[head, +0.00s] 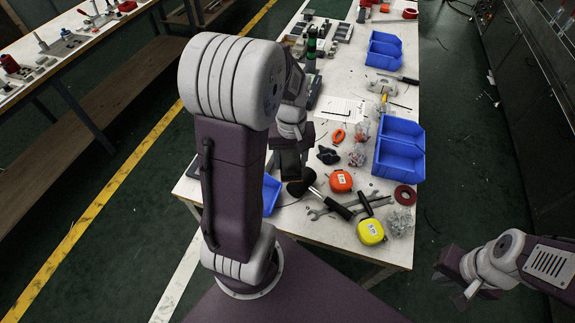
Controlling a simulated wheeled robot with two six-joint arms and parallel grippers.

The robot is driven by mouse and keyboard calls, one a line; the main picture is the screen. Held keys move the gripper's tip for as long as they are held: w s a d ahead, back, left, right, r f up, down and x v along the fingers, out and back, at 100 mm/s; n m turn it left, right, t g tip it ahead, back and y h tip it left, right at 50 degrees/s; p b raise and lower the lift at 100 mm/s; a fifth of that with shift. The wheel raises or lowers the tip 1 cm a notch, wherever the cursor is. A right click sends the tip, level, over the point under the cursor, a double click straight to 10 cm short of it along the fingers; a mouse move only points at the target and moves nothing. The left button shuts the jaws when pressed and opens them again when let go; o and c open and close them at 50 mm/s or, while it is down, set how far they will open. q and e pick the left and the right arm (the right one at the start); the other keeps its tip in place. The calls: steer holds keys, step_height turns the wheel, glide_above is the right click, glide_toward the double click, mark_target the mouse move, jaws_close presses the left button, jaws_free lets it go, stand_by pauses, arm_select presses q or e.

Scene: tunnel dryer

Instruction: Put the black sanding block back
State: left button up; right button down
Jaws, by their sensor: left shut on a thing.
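My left gripper (290,166) is over the near left part of the white workbench (290,219), pointing down. It is shut on a dark thing that looks like the black sanding block; dark fingers and my arm hide most of it, so its outline is unclear. I cannot tell whether it touches the bench. My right gripper (452,285) is open and empty over the floor, right of the bench.
A black-headed mallet (340,209), wrenches, an orange tape measure (341,181) and a yellow tape measure (370,231) lie nearby. Blue bins (400,160) line the right side. Another blue bin (271,194) is partly hidden behind my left arm. A paper sheet (340,107) lies mid-bench.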

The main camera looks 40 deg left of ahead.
arm_select(q)
steer(key=w+a+f, duration=0.2)
steer(key=f, duration=0.1)
steer(key=w+a+f, duration=0.2)
steer(key=f, duration=0.1)
steer(key=w+a+f, duration=0.2)
steer(key=w+f, duration=0.1)
steer(key=shift+a+f, duration=0.1)
steer(key=shift+f, duration=0.05)
steer(key=shift+w+a+f, duration=0.1)
steer(key=shift+w+f, duration=0.05)
steer(key=shift+f, duration=0.2)
